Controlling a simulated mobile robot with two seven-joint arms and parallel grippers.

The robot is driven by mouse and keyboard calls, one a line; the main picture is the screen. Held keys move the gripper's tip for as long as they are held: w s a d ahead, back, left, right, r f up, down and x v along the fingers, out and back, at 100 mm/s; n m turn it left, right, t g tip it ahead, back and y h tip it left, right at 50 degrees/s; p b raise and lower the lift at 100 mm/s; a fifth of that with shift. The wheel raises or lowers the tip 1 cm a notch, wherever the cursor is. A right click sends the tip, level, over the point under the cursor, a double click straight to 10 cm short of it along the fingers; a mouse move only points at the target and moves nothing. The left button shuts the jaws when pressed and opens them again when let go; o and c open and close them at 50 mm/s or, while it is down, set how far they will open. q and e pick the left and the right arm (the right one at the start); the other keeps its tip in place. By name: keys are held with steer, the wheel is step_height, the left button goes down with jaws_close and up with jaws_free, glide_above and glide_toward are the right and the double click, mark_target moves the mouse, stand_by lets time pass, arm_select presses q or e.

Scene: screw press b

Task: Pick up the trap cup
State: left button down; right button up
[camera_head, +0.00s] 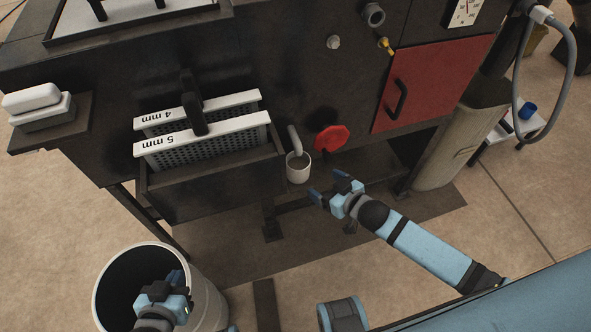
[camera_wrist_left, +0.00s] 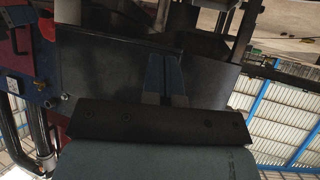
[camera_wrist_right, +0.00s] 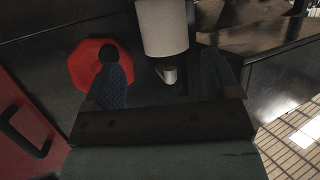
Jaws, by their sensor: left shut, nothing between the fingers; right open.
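The trap cup (camera_head: 298,168) is a small white cup under a grey spout on the front of the dark machine. In the right wrist view the white cup (camera_wrist_right: 162,28) shows ahead, between and beyond the fingers. My right gripper (camera_head: 333,188) is open and empty, just right of and nearer than the cup, apart from it. The same gripper's fingers (camera_wrist_right: 172,80) show on either side in its wrist view. My left gripper (camera_head: 176,283) is over the large white bin, far from the cup. Its fingers (camera_wrist_left: 165,75) are together with nothing between them.
A red octagonal knob (camera_head: 331,138) sits right of the cup, near my right gripper. A dark tray with sieve plates (camera_head: 205,143) is to the left. The white bin (camera_head: 212,300) stands front left. A red door (camera_head: 430,84) is at the right.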

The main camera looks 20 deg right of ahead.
mark_target(306, 174)
steer(key=b+x, duration=0.2)
steer(key=x, duration=0.9)
steer(key=shift+s+a, duration=0.1)
steer(key=shift+c, duration=0.2)
steer(key=c, duration=0.6)
